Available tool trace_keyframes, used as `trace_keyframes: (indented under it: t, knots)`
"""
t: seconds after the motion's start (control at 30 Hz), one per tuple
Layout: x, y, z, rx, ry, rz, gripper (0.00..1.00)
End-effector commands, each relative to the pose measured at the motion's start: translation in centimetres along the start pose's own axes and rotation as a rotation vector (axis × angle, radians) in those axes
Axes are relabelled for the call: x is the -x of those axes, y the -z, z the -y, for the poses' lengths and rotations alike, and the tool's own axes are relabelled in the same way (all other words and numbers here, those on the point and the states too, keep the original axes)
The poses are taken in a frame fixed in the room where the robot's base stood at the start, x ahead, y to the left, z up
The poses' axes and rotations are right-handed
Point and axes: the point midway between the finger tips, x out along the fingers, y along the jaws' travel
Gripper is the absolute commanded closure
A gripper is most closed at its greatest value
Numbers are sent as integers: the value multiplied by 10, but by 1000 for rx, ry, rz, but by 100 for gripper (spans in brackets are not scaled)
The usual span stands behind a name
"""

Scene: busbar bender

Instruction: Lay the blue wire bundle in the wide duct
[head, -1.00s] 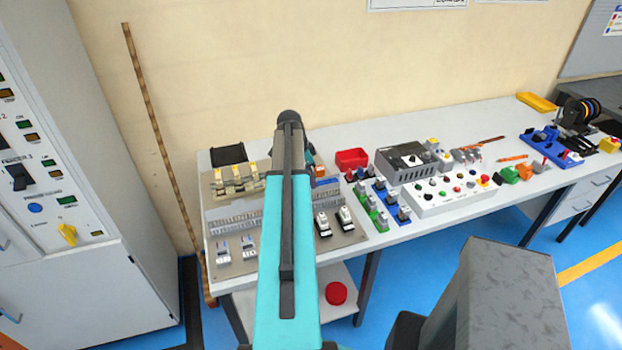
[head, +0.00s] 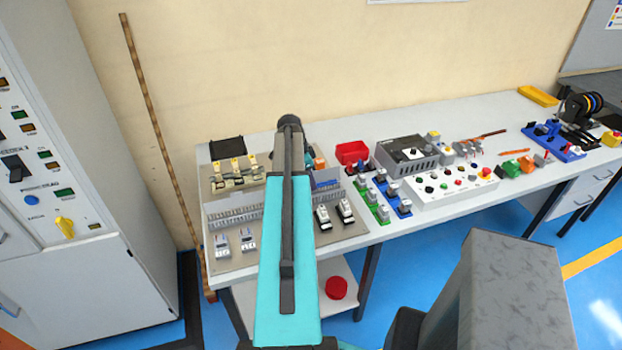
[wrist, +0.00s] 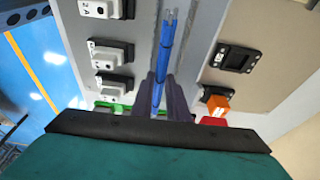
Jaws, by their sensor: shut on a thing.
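The blue wire bundle (wrist: 166,48) is held between the dark fingers of my gripper (wrist: 157,92) in the wrist view. It points away from the wrist, with its bare tips at the far end. The wide duct (wrist: 203,45) shows as grey walls on both sides of the bundle. The bundle lines up along it, but I cannot tell whether it touches the duct floor. In the head view, the slotted grey duct (head: 233,214) crosses the mounting panel, and my arm hides its middle and my gripper.
White-and-black devices (wrist: 110,53) stand left of the duct in the wrist view. A black socket-like device (wrist: 236,58) and an orange block (wrist: 218,104) are on the right. A red bin (head: 352,152) and a grey control box (head: 407,154) stand right of the panel.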

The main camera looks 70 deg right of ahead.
Motion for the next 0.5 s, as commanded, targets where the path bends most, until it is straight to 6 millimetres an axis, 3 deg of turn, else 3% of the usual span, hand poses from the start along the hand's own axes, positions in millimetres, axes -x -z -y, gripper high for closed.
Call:
trace_keyframes:
  t: [0.5]
  knots:
    - [-23, -6, 0, 0, 0, 0, 100]
